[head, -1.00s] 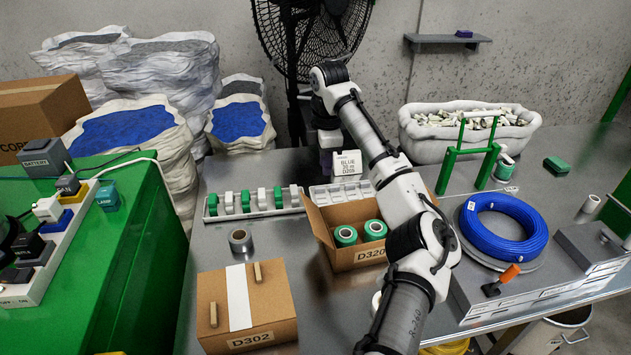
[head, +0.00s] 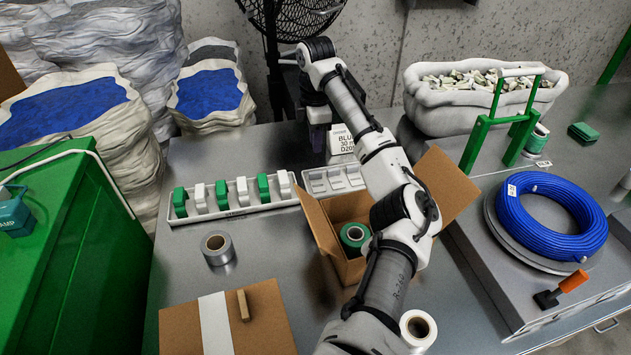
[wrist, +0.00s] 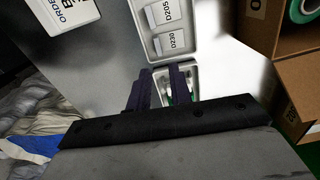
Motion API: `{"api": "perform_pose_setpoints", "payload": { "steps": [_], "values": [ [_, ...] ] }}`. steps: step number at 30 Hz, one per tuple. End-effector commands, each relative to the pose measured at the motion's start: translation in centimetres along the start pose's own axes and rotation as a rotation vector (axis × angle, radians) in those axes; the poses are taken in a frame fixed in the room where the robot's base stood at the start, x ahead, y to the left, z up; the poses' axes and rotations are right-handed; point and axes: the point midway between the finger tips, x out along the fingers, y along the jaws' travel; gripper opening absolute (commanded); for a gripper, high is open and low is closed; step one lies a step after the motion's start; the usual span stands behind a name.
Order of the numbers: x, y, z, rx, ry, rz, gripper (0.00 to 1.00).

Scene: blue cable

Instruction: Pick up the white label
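White labels lie in a pale compartment tray (wrist: 141,20); in the wrist view one reads D205 (wrist: 172,12) and another D230 (wrist: 174,41). In the head view the label tray (head: 335,180) is on the metal table, with its labels too small to read. A white order card (head: 342,141) reading BLUE 30 m D205 stands behind it; part of it shows in the wrist view (wrist: 66,14). In the head view the gripper is partly hidden and dark.
A rack of green and white pieces (head: 230,197) is left of the label tray. A tape roll (head: 217,249), a closed box (head: 265,315) and a blue cable coil (head: 550,215) are also on the table.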

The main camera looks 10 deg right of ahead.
Motion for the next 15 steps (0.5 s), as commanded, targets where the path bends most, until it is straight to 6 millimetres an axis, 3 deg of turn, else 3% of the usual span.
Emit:
{"api": "perform_pose_setpoints", "payload": {
  "steps": [6,15],
  "values": [
    [3.8,0.0,0.0,0.001,-0.001,-0.001,0.21],
    [6.3,0.1,-0.1,0.001,-0.002,-0.002,0.21]
  ]
}}
